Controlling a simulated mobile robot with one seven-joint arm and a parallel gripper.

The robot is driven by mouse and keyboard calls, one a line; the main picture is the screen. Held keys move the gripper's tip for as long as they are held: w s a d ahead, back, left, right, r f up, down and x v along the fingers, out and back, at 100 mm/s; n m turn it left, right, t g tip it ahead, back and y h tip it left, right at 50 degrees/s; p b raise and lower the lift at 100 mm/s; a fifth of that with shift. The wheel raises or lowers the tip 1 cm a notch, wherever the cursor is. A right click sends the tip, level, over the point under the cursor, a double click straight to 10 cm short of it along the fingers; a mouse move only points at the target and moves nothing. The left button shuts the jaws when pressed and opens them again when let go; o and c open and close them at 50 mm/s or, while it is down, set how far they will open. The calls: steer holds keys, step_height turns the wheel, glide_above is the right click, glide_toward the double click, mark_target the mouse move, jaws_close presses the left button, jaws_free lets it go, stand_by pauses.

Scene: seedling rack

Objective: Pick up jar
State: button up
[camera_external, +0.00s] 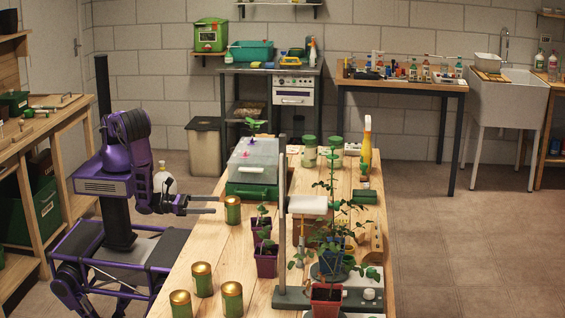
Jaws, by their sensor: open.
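Several green jars with gold lids stand upright on the wooden table. One jar (232,211) is at the table's left side, just beyond my fingertips. Two more stand at the near left, one jar (202,281) behind another jar (232,300), with a further jar (180,305) at the near edge of the view. My gripper (214,204) is level, points right and is open, with nothing seen between its fingers. I cannot tell whether the fingertips touch the first jar. Two pale jars with green lids, a left one (310,158) and a right one (336,158), stand at the far end.
A potted plant (326,300) is at the near right. Bare wood (210,245) lies between the jars.

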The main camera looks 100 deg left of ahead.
mark_target(232, 206)
steer(key=shift+w+a+f, duration=0.1)
steer(key=shift+w+a, duration=0.1)
steer(key=shift+w, duration=1.75)
steer(key=shift+w+a, duration=0.2)
steer(key=shift+w, duration=1.75)
steer(key=c, duration=1.5)
